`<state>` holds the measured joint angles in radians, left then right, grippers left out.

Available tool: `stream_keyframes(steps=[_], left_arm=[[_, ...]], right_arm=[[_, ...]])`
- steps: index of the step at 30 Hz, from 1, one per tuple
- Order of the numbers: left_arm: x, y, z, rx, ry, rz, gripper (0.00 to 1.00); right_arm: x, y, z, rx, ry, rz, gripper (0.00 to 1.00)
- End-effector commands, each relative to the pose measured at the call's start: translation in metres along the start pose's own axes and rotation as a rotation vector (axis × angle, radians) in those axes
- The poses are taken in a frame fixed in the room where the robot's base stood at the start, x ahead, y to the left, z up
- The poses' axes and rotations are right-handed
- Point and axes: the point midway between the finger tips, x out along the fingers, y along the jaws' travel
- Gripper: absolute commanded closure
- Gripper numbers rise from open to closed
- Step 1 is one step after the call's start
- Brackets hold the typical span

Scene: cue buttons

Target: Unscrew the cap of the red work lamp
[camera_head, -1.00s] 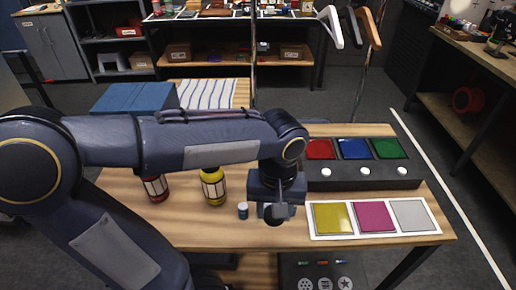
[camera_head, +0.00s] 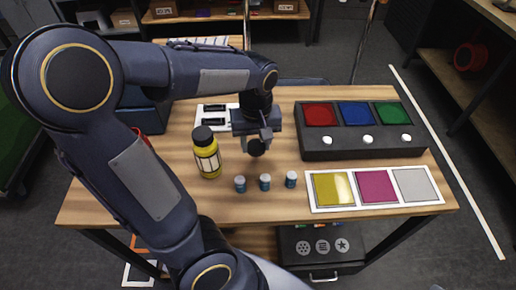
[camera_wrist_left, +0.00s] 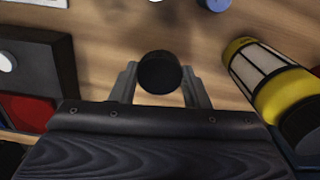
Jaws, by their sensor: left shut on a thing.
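A red object (camera_head: 147,140), likely the red work lamp, shows only as a small patch behind my left arm in the head view; its top is hidden. My left gripper (camera_head: 257,144) hangs above the table, left of the button console. It is shut on a round black cap, seen between the fingers in the wrist view (camera_wrist_left: 160,72). The cap appears clear of the table; I cannot tell for sure which lamp it came from. A yellow lamp (camera_head: 207,160) with its black cap on stands just left of the gripper, also at the right of the wrist view (camera_wrist_left: 265,75). My right gripper is not in view.
Three small blue cylinders (camera_head: 265,182) stand in front of the gripper. The console (camera_head: 360,146) has red, blue and green panels with white buttons. A card (camera_head: 430,203) with yellow, magenta and grey squares lies before it. A white piece with black slots (camera_head: 205,121) lies behind the yellow lamp.

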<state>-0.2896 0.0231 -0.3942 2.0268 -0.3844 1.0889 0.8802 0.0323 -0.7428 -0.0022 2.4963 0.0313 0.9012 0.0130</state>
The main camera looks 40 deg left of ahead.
Motion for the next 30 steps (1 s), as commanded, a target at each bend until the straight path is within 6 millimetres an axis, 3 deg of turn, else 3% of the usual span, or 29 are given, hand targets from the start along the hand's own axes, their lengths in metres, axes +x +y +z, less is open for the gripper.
stream_keyframes(steps=[9, 15, 27, 28, 30], left_arm=[[0.029, 0.008, -0.021, -0.001, -0.001, -0.003, 0.85], [0.054, 0.007, -0.019, 0.0, -0.001, -0.001, 0.85], [0.059, 0.008, -0.019, 0.0, 0.0, 0.001, 0.85], [0.059, 0.008, -0.019, 0.0, 0.001, 0.001, 0.56], [0.058, 0.008, -0.019, 0.0, 0.0, 0.001, 0.46]], right_arm=[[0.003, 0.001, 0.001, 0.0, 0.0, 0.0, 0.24], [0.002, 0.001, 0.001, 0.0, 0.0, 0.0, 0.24], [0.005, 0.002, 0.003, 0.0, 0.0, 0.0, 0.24], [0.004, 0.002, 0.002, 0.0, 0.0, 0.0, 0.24], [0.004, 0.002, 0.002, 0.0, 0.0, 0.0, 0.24]])
